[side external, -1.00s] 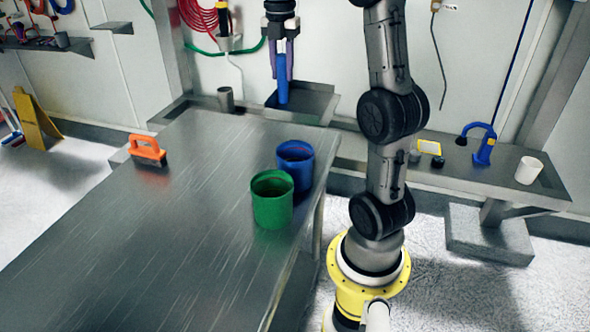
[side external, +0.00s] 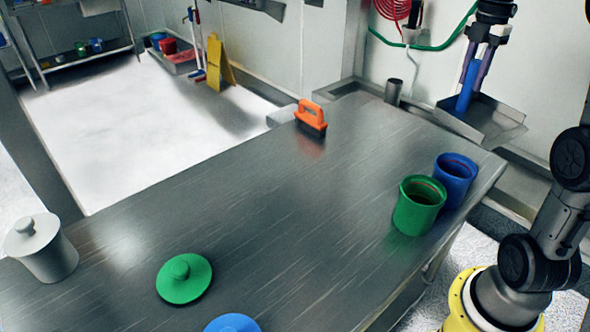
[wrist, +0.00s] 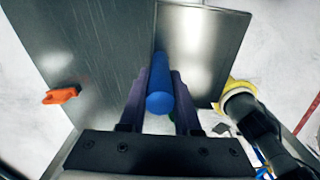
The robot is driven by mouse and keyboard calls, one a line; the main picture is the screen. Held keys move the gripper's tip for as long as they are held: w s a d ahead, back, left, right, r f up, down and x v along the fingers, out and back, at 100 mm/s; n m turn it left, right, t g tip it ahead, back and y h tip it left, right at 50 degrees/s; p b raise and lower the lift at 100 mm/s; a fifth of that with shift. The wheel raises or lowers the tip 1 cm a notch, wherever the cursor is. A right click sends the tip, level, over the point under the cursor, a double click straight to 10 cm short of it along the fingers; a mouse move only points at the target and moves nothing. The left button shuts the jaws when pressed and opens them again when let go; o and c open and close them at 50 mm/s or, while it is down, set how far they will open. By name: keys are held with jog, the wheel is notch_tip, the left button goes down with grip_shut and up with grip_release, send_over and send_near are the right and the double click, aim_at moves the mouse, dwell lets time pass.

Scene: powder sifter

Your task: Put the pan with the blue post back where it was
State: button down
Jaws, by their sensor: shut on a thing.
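The pan (side external: 497,117) is a grey metal tray with a raised rim and an upright blue post (side external: 465,90). My gripper (side external: 474,65) has its purple fingers closed around the post, at the back right in the side view. In the wrist view the blue post (wrist: 158,65) stands between my fingers (wrist: 162,78), and the pan (wrist: 203,55) extends beyond it to the right. The pan is at the far end of the steel table (side external: 270,210). Whether it touches a surface beneath is unclear.
A blue cup (side external: 456,180) and a green cup (side external: 418,208) stand near the table's right edge. An orange-handled brush (side external: 311,116) and a grey cup (side external: 393,92) are further back. Lids (side external: 184,278) and a white lidded pot (side external: 42,248) are nearer the front. The table's middle is clear.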

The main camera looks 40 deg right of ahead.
jog(key=m, duration=0.4)
jog(key=shift+w+d+m, duration=0.1)
jog(key=shift+w+m, duration=0.1)
jog(key=shift+m, duration=0.1)
jog(key=m, duration=0.2)
jog(key=shift+w+a+f+m, duration=0.15)
jog(key=shift+w+a+m, duration=0.15)
jog(key=shift+w, duration=0.1)
jog(key=w+a+f+m, duration=0.2)
jog(key=w+a+m, duration=0.3)
jog(key=a, duration=0.8)
jog(key=w+a+f+m, duration=0.35)
jog(key=w+a, duration=0.35)
jog(key=a, duration=0.6)
jog(key=shift+w+d+f, duration=0.1)
jog(key=shift+w+f, duration=1.85)
jog(key=shift+w, duration=0.35)
jog(key=shift+w+d+f, duration=0.15)
jog(key=shift+w+f, duration=1.8)
jog(key=shift+w, duration=0.4)
jog(key=shift+w+d+f, duration=0.1)
jog(key=shift+w+f, duration=1.85)
jog(key=shift+w, duration=0.35)
